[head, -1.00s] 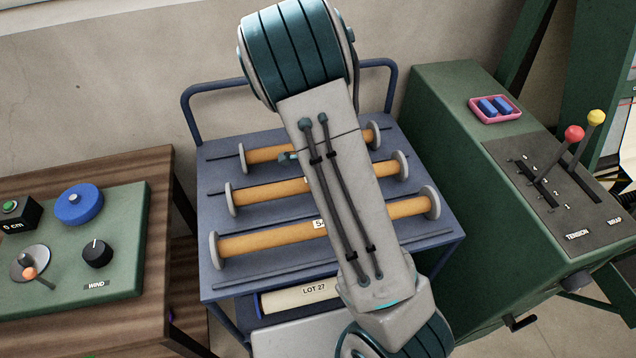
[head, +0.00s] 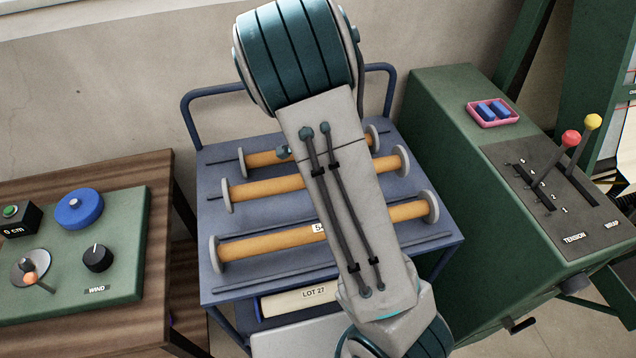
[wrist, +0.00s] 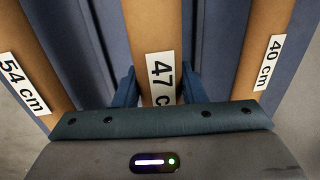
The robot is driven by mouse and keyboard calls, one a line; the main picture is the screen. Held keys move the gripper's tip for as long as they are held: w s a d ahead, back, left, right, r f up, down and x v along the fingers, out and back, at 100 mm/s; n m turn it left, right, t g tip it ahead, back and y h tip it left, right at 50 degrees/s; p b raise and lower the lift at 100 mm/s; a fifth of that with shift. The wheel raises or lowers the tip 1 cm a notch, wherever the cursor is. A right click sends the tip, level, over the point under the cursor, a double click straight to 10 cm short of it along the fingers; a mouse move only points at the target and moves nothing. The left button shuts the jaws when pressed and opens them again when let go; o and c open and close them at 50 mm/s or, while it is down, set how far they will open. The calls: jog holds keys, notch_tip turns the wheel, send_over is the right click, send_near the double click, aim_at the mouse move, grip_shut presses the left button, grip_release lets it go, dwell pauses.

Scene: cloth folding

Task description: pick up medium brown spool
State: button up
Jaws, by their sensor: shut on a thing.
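The medium brown spool (head: 265,188) is the middle of three spools on the blue cart, with pale end discs. In the wrist view, the spool (wrist: 152,25) bears a partly covered 47 cm label and runs between the blue fingers of my gripper (wrist: 158,88). My gripper is shut on it near its label. In the head view my arm hides the grip and the spool's middle. The spool looks slightly raised; the exact gap beneath it is hidden.
The longer spool (head: 270,244), labelled 54 cm in the wrist view (wrist: 24,62), lies in front. The shorter spool (head: 265,158), labelled 40 cm (wrist: 262,55), lies behind. A wooden table (head: 120,166) stands left and a green lever cabinet (head: 440,100) right.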

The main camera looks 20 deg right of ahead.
jog(key=s+d+r+b, duration=0.1)
jog(key=s+d+r, duration=0.2)
jog(key=d+r, duration=0.4)
jog(key=d, duration=0.4)
jog(key=shift+s+r, duration=0.15)
jog(key=shift+r, duration=0.15)
